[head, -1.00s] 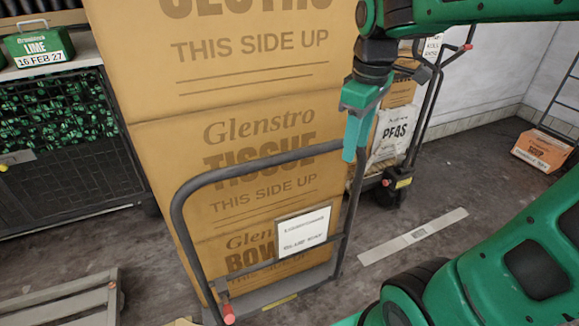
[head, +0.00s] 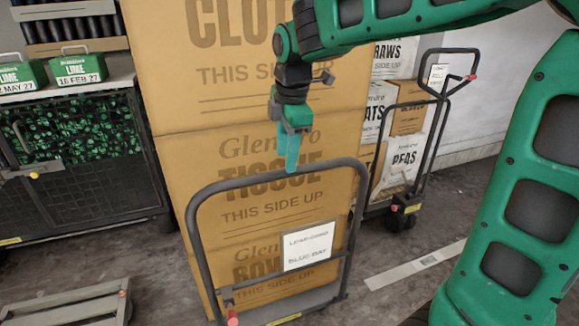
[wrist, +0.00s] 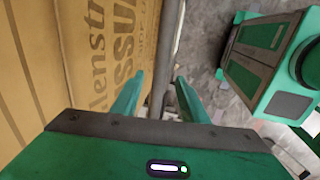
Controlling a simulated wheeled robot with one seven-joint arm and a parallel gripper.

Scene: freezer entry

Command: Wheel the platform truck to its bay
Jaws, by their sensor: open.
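The platform truck (head: 300,312) stands in front of me. Its dark tube handle (head: 238,181) faces me and carries a white load card (head: 308,246) that appears to read "BLUE BAY". Tall brown Glenstro cartons (head: 240,110) are stacked on its deck. My gripper (head: 291,168) points down at the middle of the handle's top bar. In the wrist view my gripper (wrist: 158,88) has its two fingers apart, with the handle bar (wrist: 170,50) running between them. I cannot tell whether the fingers touch the bar.
A second loaded cart (head: 405,205) stands close behind on the right. A dark mesh cage (head: 90,200) with green goods is at left, under a shelf with green lime boxes (head: 80,70). A low grey platform (head: 65,305) lies front left. A white floor strip (head: 415,265) crosses the floor at right.

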